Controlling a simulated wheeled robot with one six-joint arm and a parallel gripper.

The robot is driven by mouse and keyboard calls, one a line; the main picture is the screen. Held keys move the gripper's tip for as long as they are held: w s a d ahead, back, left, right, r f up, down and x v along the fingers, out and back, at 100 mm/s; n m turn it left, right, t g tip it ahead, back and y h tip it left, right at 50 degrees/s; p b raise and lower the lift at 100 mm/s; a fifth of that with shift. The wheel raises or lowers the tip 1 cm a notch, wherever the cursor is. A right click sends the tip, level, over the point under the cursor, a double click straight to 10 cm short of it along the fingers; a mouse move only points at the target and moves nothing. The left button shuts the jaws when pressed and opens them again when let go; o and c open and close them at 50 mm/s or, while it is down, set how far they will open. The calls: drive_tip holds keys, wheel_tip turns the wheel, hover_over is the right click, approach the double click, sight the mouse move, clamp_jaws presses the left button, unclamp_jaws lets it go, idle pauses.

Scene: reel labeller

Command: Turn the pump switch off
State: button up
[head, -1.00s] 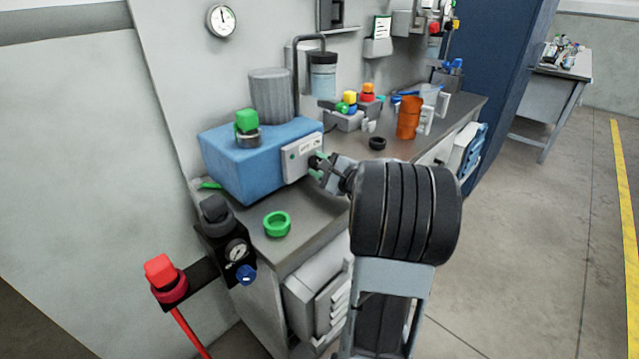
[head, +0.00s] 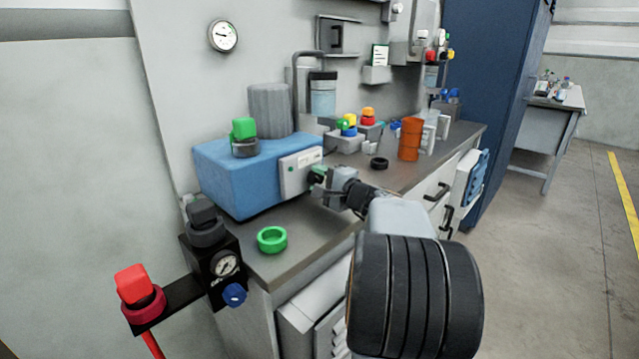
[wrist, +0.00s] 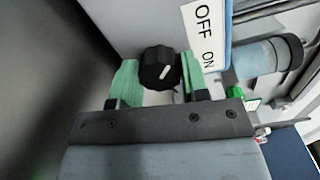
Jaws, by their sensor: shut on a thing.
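The pump is a blue box (head: 222,170) on the bench, with a pale switch panel (head: 297,176) on its right-facing side. In the wrist view the switch is a black round knob (wrist: 159,68) with a white pointer line. A white label (wrist: 205,35) beside it reads OFF and ON; I cannot tell for sure which word the pointer faces. My gripper (head: 317,179), with green fingertips, is at the panel's right end. In the wrist view my gripper (wrist: 159,80) is shut on the knob, one fingertip on each side.
A green ring (head: 272,239) lies on the bench in front of the pump. A black ring (head: 379,163) and an orange cup (head: 410,139) stand to the right. A red knob (head: 135,285) and a gauge unit (head: 222,262) stick out at the lower left.

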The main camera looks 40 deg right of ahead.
drive_tip(key=o, duration=0.9)
drive_tip(key=s, duration=0.4)
drive_tip(key=s+d+p, duration=0.1)
drive_tip(key=s, duration=0.4)
drive_tip(key=s+d, duration=0.1)
drive_tip(key=s, duration=0.3)
drive_tip(key=shift+s+d, duration=0.2)
drive_tip(key=shift+s, duration=0.1)
